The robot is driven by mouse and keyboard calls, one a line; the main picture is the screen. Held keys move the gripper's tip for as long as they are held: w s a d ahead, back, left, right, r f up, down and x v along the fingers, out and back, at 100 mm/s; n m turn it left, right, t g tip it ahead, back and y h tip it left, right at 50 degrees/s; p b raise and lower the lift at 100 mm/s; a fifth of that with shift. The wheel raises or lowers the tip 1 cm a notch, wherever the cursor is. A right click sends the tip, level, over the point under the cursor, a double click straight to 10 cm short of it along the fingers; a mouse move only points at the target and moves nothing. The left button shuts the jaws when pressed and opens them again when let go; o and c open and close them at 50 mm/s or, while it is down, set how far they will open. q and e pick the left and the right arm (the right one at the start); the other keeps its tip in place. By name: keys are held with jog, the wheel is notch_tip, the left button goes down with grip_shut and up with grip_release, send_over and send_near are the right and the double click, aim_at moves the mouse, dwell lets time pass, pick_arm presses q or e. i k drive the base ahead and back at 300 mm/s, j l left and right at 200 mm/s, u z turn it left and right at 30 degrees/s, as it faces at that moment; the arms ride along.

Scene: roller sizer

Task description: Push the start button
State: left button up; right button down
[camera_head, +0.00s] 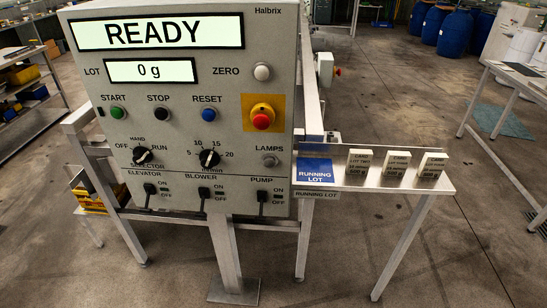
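The green start button (117,112) is on the left of the grey control panel (230,60), under the label START. The black stop button (161,114) and the blue reset button (208,115) sit to its right in the same row. The upper display (155,32) reads READY and the lot display (152,70) reads 0 g. Neither of my grippers is in view.
A red emergency button (261,119) on a yellow plate, knobs and switches share the panel. A side shelf (400,182) at right holds a blue RUNNING LOT plate (315,170) and 3 card blocks (397,168). Floor in front is clear.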

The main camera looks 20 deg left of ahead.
aim_at(117, 113)
jog(key=u, duration=1.55)
